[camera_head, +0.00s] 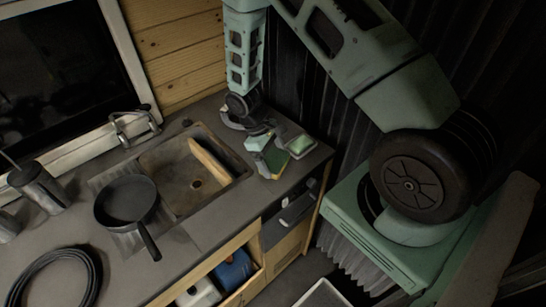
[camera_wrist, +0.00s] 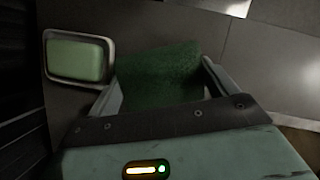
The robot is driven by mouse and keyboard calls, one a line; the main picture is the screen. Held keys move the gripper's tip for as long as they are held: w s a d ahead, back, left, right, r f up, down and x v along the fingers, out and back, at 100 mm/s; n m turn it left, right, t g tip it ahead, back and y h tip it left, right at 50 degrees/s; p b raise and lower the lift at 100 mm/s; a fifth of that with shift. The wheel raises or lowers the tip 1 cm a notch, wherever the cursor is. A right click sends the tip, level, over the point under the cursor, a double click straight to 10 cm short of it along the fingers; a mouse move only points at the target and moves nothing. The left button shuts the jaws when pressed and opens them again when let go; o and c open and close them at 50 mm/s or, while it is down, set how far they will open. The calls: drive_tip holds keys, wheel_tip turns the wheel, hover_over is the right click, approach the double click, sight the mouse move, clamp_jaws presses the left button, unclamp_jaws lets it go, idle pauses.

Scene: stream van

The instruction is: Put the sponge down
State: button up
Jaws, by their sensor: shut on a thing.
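The sponge (camera_head: 273,157) shows yellow and green at my gripper (camera_head: 268,152) in the head view, low over the right end of the counter, right of the sink. In the wrist view its dark green face (camera_wrist: 160,73) fills the space between the two fingers of my gripper (camera_wrist: 160,82), which is shut on it. I cannot tell whether the sponge touches the counter. A soap dish with a pale green bar of soap (camera_head: 301,145) sits just right of the sponge; in the wrist view the soap (camera_wrist: 78,59) is at the left.
The counter (camera_head: 190,238) holds a sink (camera_head: 222,190) with a wooden board (camera_head: 208,160) leaning in it. A black pan (camera_head: 126,199), a coiled black hose (camera_head: 62,275) and a dark metal cup (camera_head: 38,184) stand left. Corrugated wall lies behind my arm.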

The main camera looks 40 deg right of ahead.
drive_tip(key=o, duration=0.8)
drive_tip(key=b+v, duration=0.4)
drive_tip(key=v, duration=0.8)
drive_tip(key=s+a+r+n+t+y, duration=0.1)
drive_tip(key=s+a+r, duration=0.3)
drive_tip(key=a, duration=0.3)
drive_tip(key=s+a+r+t, duration=0.1)
drive_tip(key=s+a+r, duration=0.25)
drive_tip(key=a, duration=0.25)
drive_tip(key=s+a+r+n+t, duration=0.1)
drive_tip(key=s+a+r, duration=0.1)
drive_tip(key=s, duration=0.5)
drive_tip(key=s+a+r+n+t+y, duration=0.1)
drive_tip(key=s+a+r, duration=0.2)
drive_tip(key=s+a, duration=0.2)
drive_tip(key=s, duration=0.3)
drive_tip(key=shift+a, duration=0.3)
